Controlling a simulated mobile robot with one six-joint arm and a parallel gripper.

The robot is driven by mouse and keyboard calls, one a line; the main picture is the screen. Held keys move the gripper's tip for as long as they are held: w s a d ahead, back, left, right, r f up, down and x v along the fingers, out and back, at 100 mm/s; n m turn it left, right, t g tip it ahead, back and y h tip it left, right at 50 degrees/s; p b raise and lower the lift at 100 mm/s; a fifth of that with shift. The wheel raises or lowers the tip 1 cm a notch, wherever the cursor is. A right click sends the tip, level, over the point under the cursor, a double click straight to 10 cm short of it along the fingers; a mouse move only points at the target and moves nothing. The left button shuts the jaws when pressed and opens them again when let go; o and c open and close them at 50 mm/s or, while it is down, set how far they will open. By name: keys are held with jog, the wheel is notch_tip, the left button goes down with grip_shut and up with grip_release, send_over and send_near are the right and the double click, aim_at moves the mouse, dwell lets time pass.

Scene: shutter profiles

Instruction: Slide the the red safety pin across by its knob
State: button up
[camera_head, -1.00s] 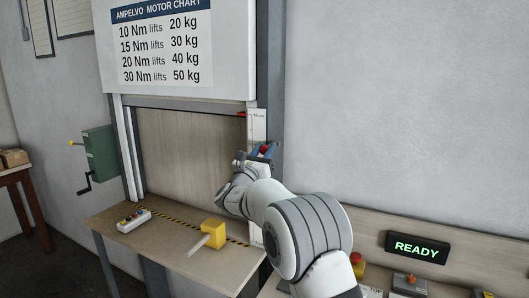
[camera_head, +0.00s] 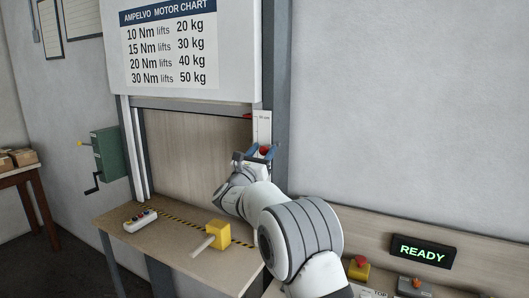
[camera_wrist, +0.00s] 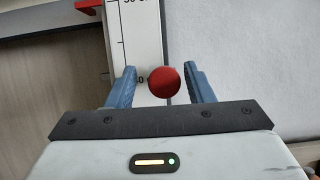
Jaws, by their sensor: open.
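The red knob of the safety pin (camera_wrist: 165,81) shows as a round ball between my gripper's two blue fingers in the wrist view. In the head view the knob (camera_head: 264,151) is a small red spot at the right post of the frame. My gripper (camera_wrist: 161,86) is open around the knob, with a gap on each side; the right finger looks somewhat nearer to it. In the head view my gripper (camera_head: 255,155) points up at the post. The rest of the pin is hidden behind the knob.
A white scale strip (camera_wrist: 137,35) stands behind the knob, with a red pointer (camera_wrist: 90,5) at its upper left. A READY display (camera_head: 423,250) is at right.

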jog(key=b+v, duration=0.2)
jog(key=v, duration=0.5)
jog(key=shift+s+a+b, duration=0.2)
jog(key=shift+s+b, duration=0.1)
jog(key=shift+b, duration=0.05)
jog(key=shift+d, duration=0.1)
